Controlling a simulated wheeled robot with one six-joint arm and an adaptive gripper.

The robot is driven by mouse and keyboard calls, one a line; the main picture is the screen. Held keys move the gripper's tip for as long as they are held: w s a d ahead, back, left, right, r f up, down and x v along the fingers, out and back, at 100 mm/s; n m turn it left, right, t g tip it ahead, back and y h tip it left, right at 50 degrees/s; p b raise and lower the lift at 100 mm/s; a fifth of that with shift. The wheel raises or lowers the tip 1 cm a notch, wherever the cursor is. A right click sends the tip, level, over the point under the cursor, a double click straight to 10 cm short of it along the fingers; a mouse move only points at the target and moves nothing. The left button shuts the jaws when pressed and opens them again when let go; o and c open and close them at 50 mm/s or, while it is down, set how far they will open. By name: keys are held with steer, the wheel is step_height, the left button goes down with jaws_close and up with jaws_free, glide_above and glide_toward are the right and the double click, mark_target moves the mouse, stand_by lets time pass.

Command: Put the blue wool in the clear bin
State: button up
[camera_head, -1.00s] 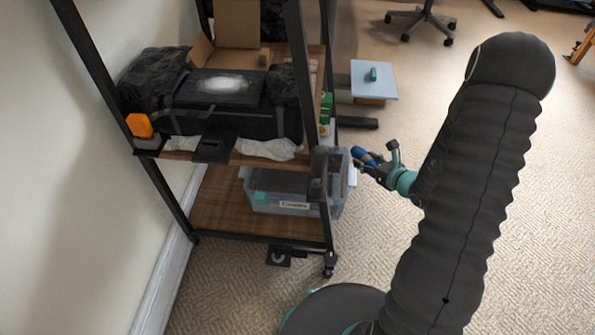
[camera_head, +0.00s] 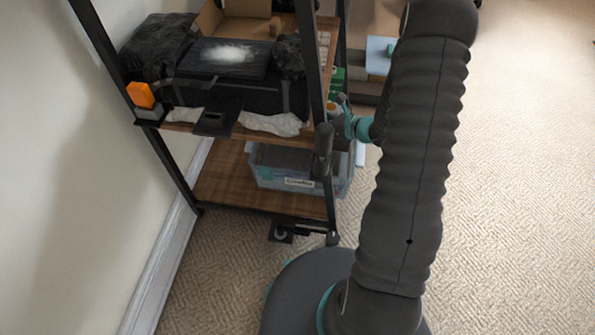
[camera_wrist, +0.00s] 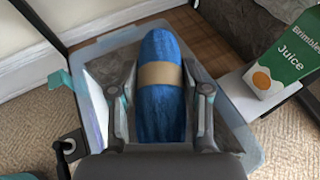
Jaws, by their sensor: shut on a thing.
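The blue wool (camera_wrist: 160,112), a long skein with a tan paper band, sits between the fingers of my gripper (camera_wrist: 163,95) in the wrist view. The gripper is shut on it. The clear bin (camera_wrist: 243,135) shows behind and below the wool in that view, with its rim around the fingers. In the head view the clear bin (camera_head: 262,179) stands on the lower wooden shelf with a white label on its front. My gripper (camera_head: 340,108) is near the rack's right post there, mostly hidden by the post and my arm. The bin's inside is largely hidden.
A black rack post (camera_head: 318,90) stands close to my gripper. A green juice carton (camera_wrist: 289,58) is near the bin at the right in the wrist view. The upper shelf holds a black bag (camera_head: 235,95) and an orange item (camera_head: 140,95). Carpet (camera_head: 520,200) at right is clear.

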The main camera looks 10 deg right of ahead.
steer(key=f+n+g+y, duration=0.1)
steer(key=w+f+n+g, duration=0.1)
steer(key=f+n+g+y+b, duration=0.1)
steer(key=shift+w+a+f+y, duration=0.2)
steer(key=shift+w+y, duration=0.1)
steer(key=shift+w, duration=0.1)
steer(key=shift+w+a+f+n+g+y+b, duration=0.25)
steer(key=shift+w+a+f+n+g, duration=0.1)
steer(key=shift+a+f, duration=1.65)
steer(key=shift+w+a+f+n+g+y+b, duration=0.15)
steer(key=shift+w+a+f+n+g+b, duration=0.2)
steer(key=shift+a+f, duration=1.65)
steer(key=shift+w+a+f+n+g+y+b, duration=0.2)
steer(key=shift+w+a+f+n, duration=0.15)
steer(key=shift+a+f, duration=1.6)
steer(key=shift+d+f, duration=0.3)
steer(key=shift+d, duration=0.05)
steer(key=shift+f+b, duration=0.35)
steer(key=shift+f, duration=0.05)
steer(key=shift+f+b, duration=0.25)
steer(key=shift+b, duration=0.05)
